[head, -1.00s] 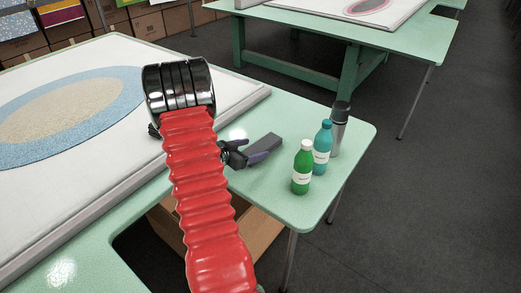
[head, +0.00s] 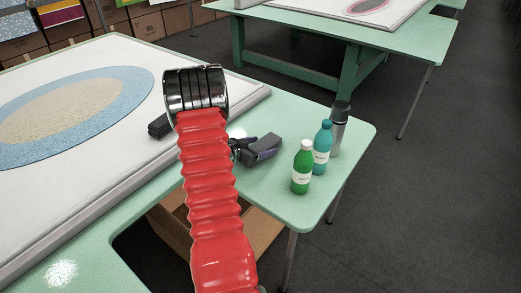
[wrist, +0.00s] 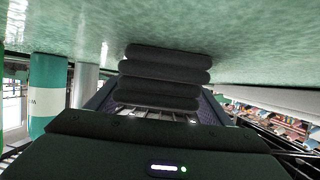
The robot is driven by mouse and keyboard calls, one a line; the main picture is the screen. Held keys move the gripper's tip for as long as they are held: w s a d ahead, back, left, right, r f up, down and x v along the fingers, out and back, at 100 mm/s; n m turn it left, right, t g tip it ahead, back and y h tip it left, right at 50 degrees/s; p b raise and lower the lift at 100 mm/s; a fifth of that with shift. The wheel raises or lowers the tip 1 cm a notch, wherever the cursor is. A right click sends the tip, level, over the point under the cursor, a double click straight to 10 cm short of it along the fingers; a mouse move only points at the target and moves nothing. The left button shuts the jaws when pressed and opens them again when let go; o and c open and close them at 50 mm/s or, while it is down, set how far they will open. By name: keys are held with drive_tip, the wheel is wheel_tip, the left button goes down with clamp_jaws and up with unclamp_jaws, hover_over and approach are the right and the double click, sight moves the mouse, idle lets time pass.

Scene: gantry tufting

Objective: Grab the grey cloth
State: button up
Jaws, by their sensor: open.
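The grey cloth (wrist: 165,78) is a dark folded stack with several rounded layers. In the wrist view, where the table appears at the top, it sits near the middle, between my purple-sided fingers. My gripper (head: 262,149) is open, low over the green table corner in the head view, just right of my red sleeved arm and left of the bottles. In that view the cloth is hard to separate from the dark and purple gripper parts. Contact between the fingers and the cloth cannot be told.
A green bottle (head: 302,168), a teal bottle (head: 322,150) and a steel flask (head: 339,130) stand at the table's right corner, close to my gripper. A second green table (head: 405,50) stands behind.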

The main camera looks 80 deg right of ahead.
idle(0.4)
drive_tip(key=c, duration=1.2)
